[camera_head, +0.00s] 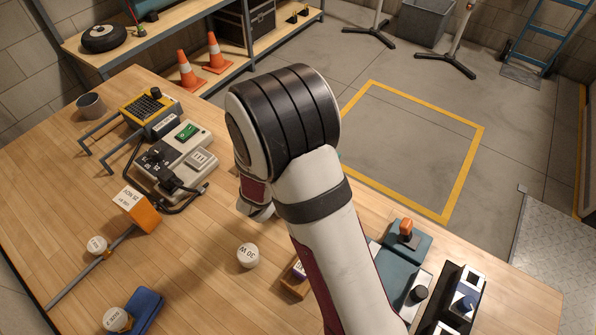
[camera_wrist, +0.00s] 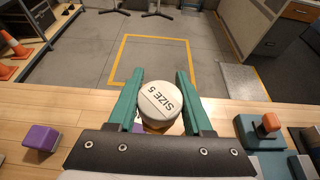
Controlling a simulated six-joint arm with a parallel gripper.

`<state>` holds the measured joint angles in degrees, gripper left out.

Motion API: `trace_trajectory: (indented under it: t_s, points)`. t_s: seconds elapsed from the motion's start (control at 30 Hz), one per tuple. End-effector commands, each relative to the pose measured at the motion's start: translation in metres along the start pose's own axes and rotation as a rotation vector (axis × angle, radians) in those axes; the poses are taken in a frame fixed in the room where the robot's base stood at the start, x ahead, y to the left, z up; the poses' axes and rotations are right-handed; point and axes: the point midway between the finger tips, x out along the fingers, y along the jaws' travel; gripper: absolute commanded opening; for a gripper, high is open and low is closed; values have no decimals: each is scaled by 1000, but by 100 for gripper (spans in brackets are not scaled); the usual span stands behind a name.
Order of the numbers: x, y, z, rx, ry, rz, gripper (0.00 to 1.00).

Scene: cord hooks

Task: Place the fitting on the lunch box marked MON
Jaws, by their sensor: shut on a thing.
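A round white-topped piece (camera_wrist: 160,100) marked SIZE 5 sits between the green fingers of my gripper (camera_wrist: 157,88) in the wrist view. My gripper is shut on it; its lower part is mostly hidden, with a little tan or orange showing beneath. I cannot tell from its look whether it is the fitting. In the head view my own arm hides the fingers and the held piece. I can read no MON mark in either view, so I cannot tell which thing is the lunch box.
On the wooden table (camera_head: 60,180) stand an orange block (camera_head: 145,215) with a white label, a round piece (camera_head: 248,255) marked 30 W, a blue block (camera_head: 148,308) and a grey device (camera_head: 175,165). A teal base with an orange knob (camera_head: 406,228) stands at right. A purple block (camera_wrist: 42,138) is left of my gripper.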

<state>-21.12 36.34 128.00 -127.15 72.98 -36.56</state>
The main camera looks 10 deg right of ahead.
Motion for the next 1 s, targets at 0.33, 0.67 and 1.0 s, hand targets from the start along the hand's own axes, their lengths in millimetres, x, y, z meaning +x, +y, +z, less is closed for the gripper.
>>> trace_trajectory:
  t_s: [0.33, 0.67, 1.0]
  points:
    - [6, 50, -52, -4, 1, -1, 0]
    - [14, 50, -71, 0, -1, 1, 0]
    - [15, 50, -74, 1, -1, 1, 80]
